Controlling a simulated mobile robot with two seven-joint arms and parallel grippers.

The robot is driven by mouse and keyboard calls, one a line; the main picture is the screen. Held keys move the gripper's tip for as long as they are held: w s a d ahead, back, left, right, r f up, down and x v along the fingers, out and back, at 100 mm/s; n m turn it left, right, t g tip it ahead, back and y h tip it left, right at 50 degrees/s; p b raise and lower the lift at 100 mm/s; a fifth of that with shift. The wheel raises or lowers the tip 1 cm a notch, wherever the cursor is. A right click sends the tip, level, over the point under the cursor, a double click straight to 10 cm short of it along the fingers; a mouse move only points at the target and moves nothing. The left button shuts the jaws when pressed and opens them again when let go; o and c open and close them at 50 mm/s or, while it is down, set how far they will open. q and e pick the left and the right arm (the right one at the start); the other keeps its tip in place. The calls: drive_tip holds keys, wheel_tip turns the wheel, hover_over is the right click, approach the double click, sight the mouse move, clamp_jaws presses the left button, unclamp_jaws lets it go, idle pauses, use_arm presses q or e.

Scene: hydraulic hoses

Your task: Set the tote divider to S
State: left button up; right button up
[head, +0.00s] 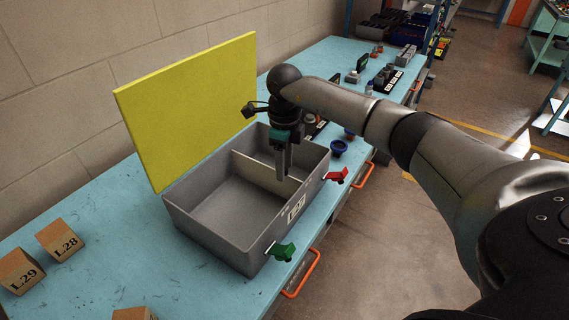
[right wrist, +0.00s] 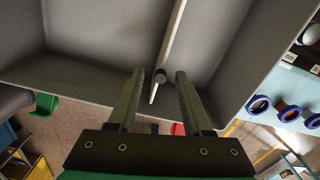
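The grey tote (head: 182,222) stands open on the blue bench. A thin cream divider (head: 262,172) stands upright across its inside; it also shows in the right wrist view (right wrist: 173,40). My right gripper (head: 283,175) points down into the tote close to the divider's front part. My left gripper is out of view.
A yellow lid (head: 190,108) stands raised behind the tote. A red latch (head: 337,177) and a green latch (head: 284,252) stick out in front. Boxes L28 (head: 61,240) and L29 (head: 20,272) are at left. Blue rings (head: 338,148) lie right of the tote.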

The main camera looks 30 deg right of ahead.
wheel_tip(320, 180, up, 15)
drive_tip(key=shift+r, duration=0.15)
idle(0.5)
idle(0.4)
